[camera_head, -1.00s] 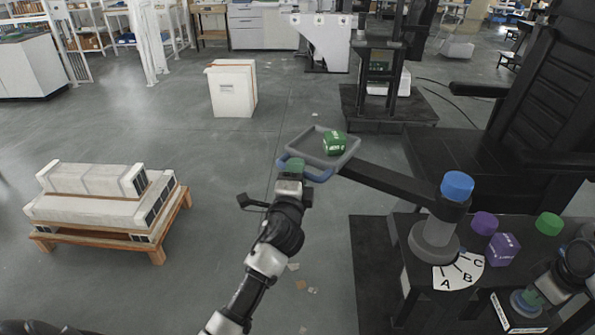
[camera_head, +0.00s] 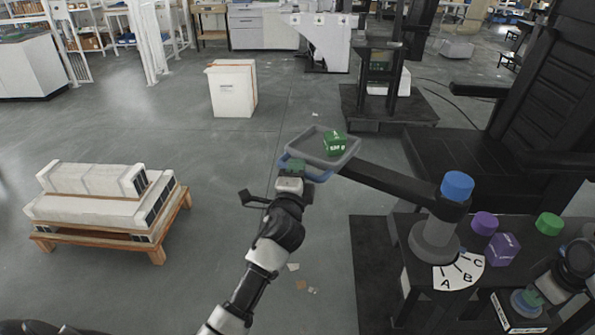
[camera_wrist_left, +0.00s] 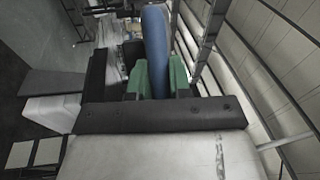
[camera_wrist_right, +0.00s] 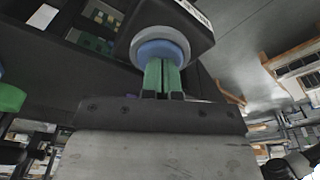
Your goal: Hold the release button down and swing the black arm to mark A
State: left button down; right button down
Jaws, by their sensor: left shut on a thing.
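The black arm (camera_head: 395,184) reaches left from a grey pivot (camera_head: 435,241) with a blue cap (camera_head: 457,185). A grey tray (camera_head: 318,147) is at its far end. My left gripper (camera_head: 291,168) is shut on the tray's blue handle, which rises between the green fingertips in the left wrist view (camera_wrist_left: 155,50). The white dial (camera_head: 460,273) carries marks A, B and C; which one the arm is set at I cannot tell. My right gripper (camera_wrist_right: 162,75) is shut, its green fingertips against the blue release button (camera_wrist_right: 160,50) in a grey ring. How deep the button sits is unclear.
A green block (camera_head: 335,144) rides in the tray. A purple block (camera_head: 502,249), a purple knob (camera_head: 484,222) and a green knob (camera_head: 549,223) are on the black table beside the pivot. A low pallet (camera_head: 110,205) stands at left. Floor around the tray is open.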

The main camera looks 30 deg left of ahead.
pick_arm(q)
jog(key=w+m+h, duration=0.2)
jog(key=w+h, duration=0.1)
jog(key=w, duration=0.2)
jog(key=w+m+h, duration=0.1)
jog(key=w+h, duration=0.2)
jog(key=w, duration=0.3)
jog(key=w+m+h, duration=0.2)
jog(key=w+h, duration=0.1)
jog(key=w, duration=0.2)
jog(key=shift+w+d+f+m+h, duration=0.15)
jog(key=shift+w+d+m+h, duration=0.15)
jog(key=shift+d+h, duration=0.1)
jog(key=shift+w+d+m+h, duration=0.25)
jog(key=shift+w+h, duration=0.25)
jog(key=shift+w, duration=0.25)
jog(key=c, duration=1.1)
grip_release()
jog(key=shift+o, duration=0.2)
jog(key=shift+s+a, duration=0.1)
jog(key=shift+a, duration=0.05)
jog(key=v, duration=1.1)
jog(key=shift+s, duration=0.4)
